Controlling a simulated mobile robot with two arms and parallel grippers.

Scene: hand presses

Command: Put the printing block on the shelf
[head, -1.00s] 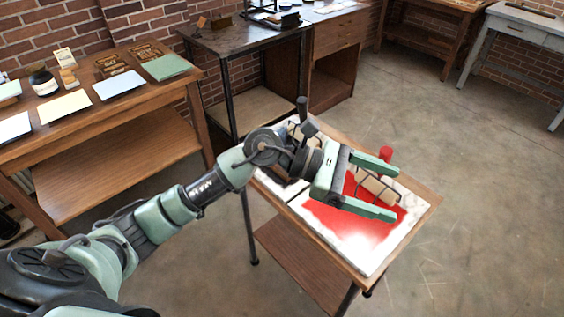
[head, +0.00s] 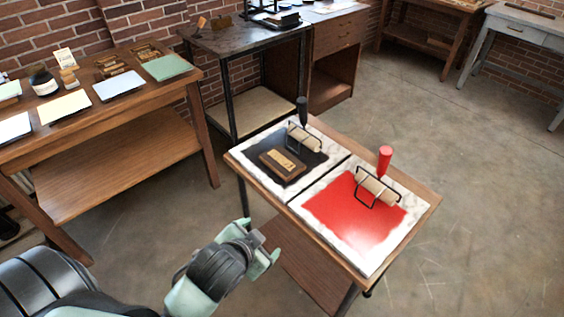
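The printing block (head: 283,164), dark wood with a lighter tan patch on top, lies flat on the black-inked area of the left slab (head: 256,177) on the small table. My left gripper (head: 268,259) is low in front of this table, apart from the block and below it in the picture. It is turned so that I cannot tell its opening. My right gripper is not in view. Shelf boards show under the long wooden bench (head: 120,168), under the dark metal-framed table (head: 250,110) and under the small table (head: 308,264).
A black-handled roller (head: 303,136) rests on the black ink beside the block. A red-handled roller (head: 378,186) lies on the red-inked slab (head: 345,220). Papers, a jar (head: 43,82) and wooden pieces cover the long bench's top. The floor (head: 480,200) on the right is clear.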

